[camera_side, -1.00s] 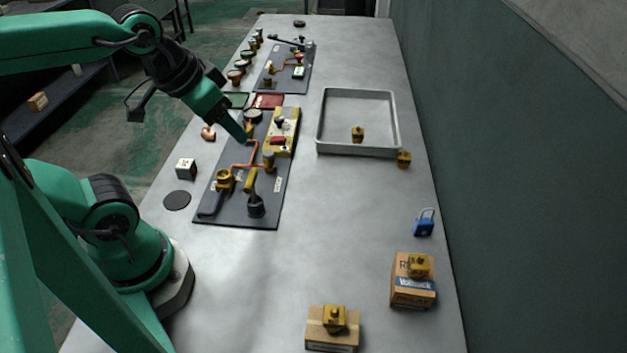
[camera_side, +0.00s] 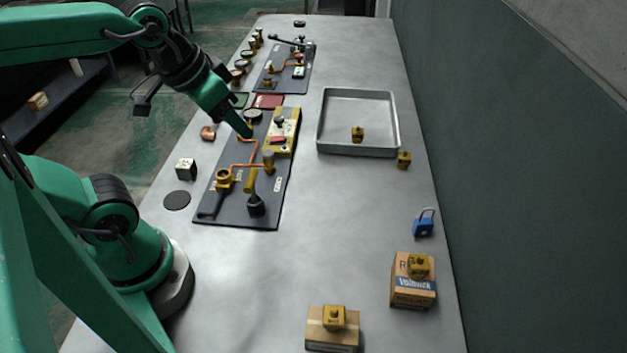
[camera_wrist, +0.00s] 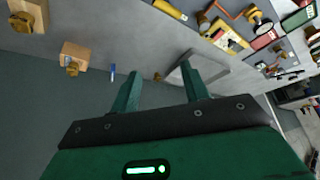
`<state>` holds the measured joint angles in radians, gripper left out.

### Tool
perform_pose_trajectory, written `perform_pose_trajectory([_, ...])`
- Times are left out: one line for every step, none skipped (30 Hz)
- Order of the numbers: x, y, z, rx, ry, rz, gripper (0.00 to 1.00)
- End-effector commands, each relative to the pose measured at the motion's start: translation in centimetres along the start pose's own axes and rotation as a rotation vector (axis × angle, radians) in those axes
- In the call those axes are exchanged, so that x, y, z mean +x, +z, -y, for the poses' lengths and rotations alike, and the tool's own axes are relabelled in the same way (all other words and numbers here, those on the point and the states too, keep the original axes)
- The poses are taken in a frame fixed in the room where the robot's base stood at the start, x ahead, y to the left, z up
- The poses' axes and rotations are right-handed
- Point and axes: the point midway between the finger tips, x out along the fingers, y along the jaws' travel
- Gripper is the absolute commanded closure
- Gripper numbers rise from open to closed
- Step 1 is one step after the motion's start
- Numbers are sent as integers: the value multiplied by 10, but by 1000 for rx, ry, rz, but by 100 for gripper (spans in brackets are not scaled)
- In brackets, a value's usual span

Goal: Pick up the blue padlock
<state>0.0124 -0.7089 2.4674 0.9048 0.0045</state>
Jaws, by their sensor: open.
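The blue padlock (camera_side: 424,226) stands upright near the right edge of the grey table in the side view, its shackle on top. In the wrist view it is a small blue shape (camera_wrist: 112,73) beyond the left finger. My gripper (camera_side: 245,132) is above the far part of the nearer dark board in the side view, far to the left of the padlock. In the wrist view the two green fingers of my gripper (camera_wrist: 160,85) stand apart with nothing between them.
A cardboard box (camera_side: 412,290) with a brass block on top stands just in front of the padlock. Another box (camera_side: 320,338) with a brass block is at the front. A grey tray (camera_side: 318,135) lies behind, with a brass block (camera_side: 404,160) beside it. The middle table is clear.

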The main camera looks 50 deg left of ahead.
Motion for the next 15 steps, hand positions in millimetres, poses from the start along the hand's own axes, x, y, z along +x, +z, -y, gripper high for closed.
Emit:
perform_pose_trajectory([0, -5, -2, 8, 3, 8, 55])
perform_pose_trajectory([1, -8, -3, 14, 5, 13, 55])
perform_pose_trajectory([2, -13, -4, 22, 8, 21, 55])
perform_pose_trajectory([2, -18, -6, 29, 11, 26, 55])
perform_pose_trajectory([3, -22, -8, 36, 14, 34, 55])
perform_pose_trajectory([4, -28, -10, 46, 17, 42, 55])
perform_pose_trajectory([5, -33, -12, 54, 20, 49, 55])
perform_pose_trajectory([6, -38, -14, 63, 23, 57, 55])
perform_pose_trajectory([8, -45, -17, 74, 27, 66, 55])
perform_pose_trajectory([10, -50, -19, 83, 30, 73, 55])
perform_pose_trajectory([11, -55, -21, 92, 33, 80, 55])
perform_pose_trajectory([14, -62, -24, 104, 37, 89, 55])
perform_pose_trajectory([16, -66, -27, 113, 40, 97, 55])
perform_pose_trajectory([18, -72, -30, 122, 43, 104, 55])
perform_pose_trajectory([21, -78, -33, 133, 46, 114, 55])
